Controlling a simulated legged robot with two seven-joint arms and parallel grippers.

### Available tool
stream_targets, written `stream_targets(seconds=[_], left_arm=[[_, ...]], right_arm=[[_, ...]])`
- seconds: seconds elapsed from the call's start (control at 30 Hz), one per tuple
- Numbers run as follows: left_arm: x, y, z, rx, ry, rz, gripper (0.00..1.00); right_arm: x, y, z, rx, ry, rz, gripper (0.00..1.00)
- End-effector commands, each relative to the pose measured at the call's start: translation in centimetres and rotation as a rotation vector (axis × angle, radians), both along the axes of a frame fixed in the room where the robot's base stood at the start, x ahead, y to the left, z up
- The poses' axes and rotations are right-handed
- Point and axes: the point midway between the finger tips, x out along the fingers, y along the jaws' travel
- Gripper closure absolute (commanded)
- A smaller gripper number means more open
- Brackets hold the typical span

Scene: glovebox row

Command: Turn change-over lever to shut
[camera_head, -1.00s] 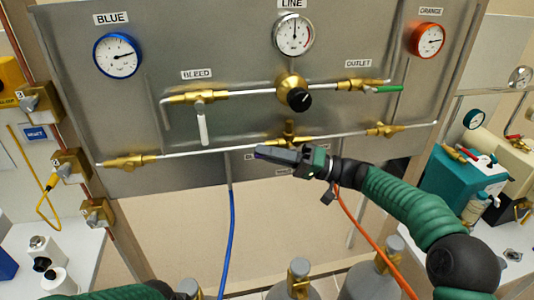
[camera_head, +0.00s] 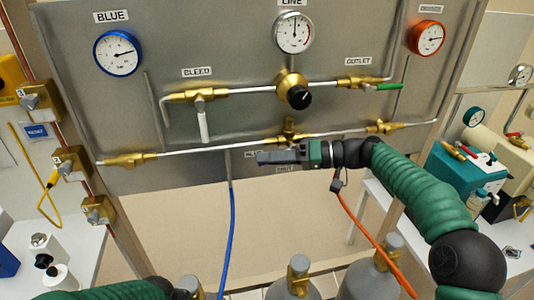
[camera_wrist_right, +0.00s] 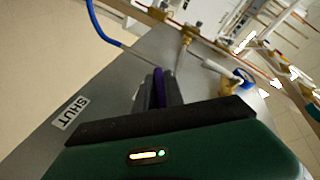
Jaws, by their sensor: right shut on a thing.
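The change-over valve is a brass body (camera_head: 289,127) on the lower pipe of the grey panel. My right gripper (camera_head: 262,158) is just below it in the head view, fingers pointing left. In the right wrist view the gripper (camera_wrist_right: 158,88) is shut on a purple strip, the change-over lever (camera_wrist_right: 158,82), which stands between the two dark fingers. The fingers hide most of the lever in the head view. A SHUT label (camera_wrist_right: 70,113) is on the panel left of the fingers in the wrist view. My left gripper is out of view.
The black regulator knob (camera_head: 299,97) and white bleed lever (camera_head: 203,122) are above. A blue hose (camera_head: 230,230) and an orange hose (camera_head: 365,232) hang below the panel. Gas cylinders (camera_head: 375,278) stand at the bottom. A teal device (camera_head: 462,170) is at right.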

Motion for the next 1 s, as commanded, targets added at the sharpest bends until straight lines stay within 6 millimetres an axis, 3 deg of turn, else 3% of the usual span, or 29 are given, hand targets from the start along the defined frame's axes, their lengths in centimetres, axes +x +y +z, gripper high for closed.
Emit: stream_targets(seconds=[0.4,0.93,0.97,1.0], left_arm=[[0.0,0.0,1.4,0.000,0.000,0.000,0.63],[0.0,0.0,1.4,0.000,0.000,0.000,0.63],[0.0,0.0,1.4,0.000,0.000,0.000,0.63],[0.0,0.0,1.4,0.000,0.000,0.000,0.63]], right_arm=[[0.2,-0.7,-1.4,-0.201,-0.046,0.000,1.00],[0.1,-0.8,-1.6,-0.226,-0.053,0.002,1.00],[0.1,-0.8,-1.6,-0.226,-0.053,0.002,0.83],[0.1,-0.7,-1.6,-0.226,-0.053,0.001,0.77]])
